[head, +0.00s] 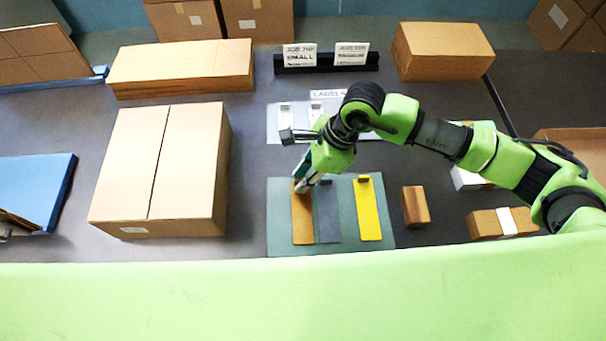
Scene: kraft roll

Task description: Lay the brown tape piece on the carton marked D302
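The brown tape piece (302,222) lies flat on a green-grey mat (279,244), left of a grey strip (328,225) and a yellow strip (369,213). My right gripper (301,187) points down at the far end of the brown piece, with its fingertips at or just above it. Whether the fingers are shut on it is too small to tell. A large closed carton (185,163) stands left of the mat. It has a small white label low on its front that I cannot read, and no D302 mark is legible. My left gripper is not in view.
Behind are a flat carton (182,62), a sign holder (326,62) with two cards, and another carton (443,50). Dark table is clear between carton and mat.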

